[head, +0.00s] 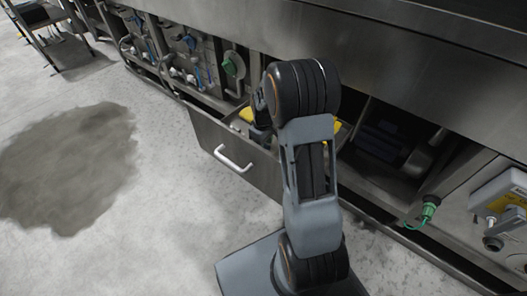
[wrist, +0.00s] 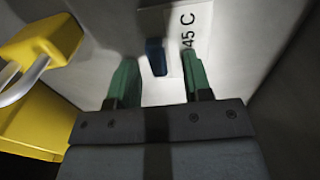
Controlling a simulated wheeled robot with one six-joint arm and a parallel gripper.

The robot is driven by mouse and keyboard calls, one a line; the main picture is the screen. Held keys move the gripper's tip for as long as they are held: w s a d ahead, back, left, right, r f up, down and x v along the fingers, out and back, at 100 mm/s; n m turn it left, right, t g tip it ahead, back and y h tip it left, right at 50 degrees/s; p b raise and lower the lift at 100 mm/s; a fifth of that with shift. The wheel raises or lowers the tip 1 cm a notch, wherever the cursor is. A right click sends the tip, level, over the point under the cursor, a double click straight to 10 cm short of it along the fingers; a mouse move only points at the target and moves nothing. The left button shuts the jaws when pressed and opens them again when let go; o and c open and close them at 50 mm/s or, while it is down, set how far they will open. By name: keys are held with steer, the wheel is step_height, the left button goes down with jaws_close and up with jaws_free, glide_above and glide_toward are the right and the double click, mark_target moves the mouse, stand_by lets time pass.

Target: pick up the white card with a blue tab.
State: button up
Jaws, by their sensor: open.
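The white card (wrist: 188,68) with black print reading "45 C" lies on a pale surface in the wrist view, and its blue tab (wrist: 155,57) shows at its left side. My gripper (wrist: 158,72) is open, with its two green fingers on either side of the blue tab and the lower part of the card. The right finger overlaps part of the card in the picture. I cannot tell whether the fingers touch it. In the head view my arm hides the card and most of the gripper.
A yellow padlock (wrist: 42,40) with a metal shackle is left of the fingers, above a yellow block (wrist: 35,118). In the head view an open drawer (head: 210,137) with a white handle (head: 233,160) sticks out. A dark wet patch (head: 70,165) marks the floor at left.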

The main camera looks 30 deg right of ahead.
steer(key=shift+r, duration=0.1)
jaws_close()
stand_by(0.3)
